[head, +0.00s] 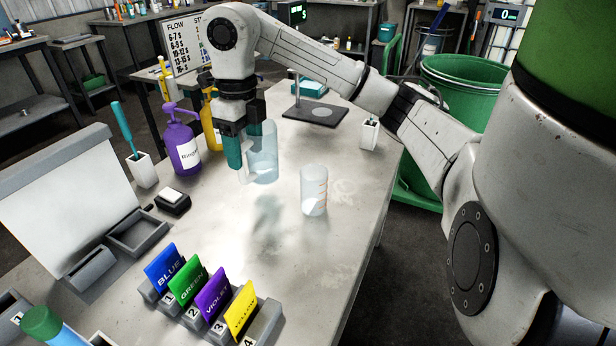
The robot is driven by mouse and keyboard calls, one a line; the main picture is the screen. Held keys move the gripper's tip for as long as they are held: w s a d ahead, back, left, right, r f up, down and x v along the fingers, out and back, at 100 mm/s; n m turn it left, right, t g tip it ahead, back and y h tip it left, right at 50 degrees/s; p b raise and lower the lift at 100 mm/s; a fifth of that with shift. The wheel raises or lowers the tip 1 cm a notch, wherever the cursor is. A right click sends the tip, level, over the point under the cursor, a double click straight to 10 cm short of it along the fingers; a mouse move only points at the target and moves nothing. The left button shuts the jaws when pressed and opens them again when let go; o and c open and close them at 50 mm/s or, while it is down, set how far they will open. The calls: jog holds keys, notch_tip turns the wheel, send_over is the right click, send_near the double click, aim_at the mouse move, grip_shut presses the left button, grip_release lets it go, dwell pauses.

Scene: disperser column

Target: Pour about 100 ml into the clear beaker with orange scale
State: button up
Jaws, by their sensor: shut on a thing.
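The clear beaker with orange scale (314,192) stands upright on the table, right of my gripper and apart from it. Faint orange marks show on its side; I cannot tell whether it holds liquid. My gripper (248,150) points down with teal fingers, left of and behind that beaker. It is shut on a clear bluish vessel (263,163), seemingly by a pale handle-like part at its left. The vessel looks upright; its liquid level is hard to tell. A shadow lies on the table in front of it.
A purple pump bottle (183,146) and a yellow bottle (211,122) stand left of my gripper. A dark stand plate (314,113) and a white holder (370,131) are behind. Colour cards (203,290) stand at the front. The table around the beaker is clear.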

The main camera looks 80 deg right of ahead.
notch_tip(320, 180, down, 3)
jog(key=shift+f+b, duration=0.15)
jog(key=shift+b, duration=0.2)
jog(key=shift+a, duration=0.1)
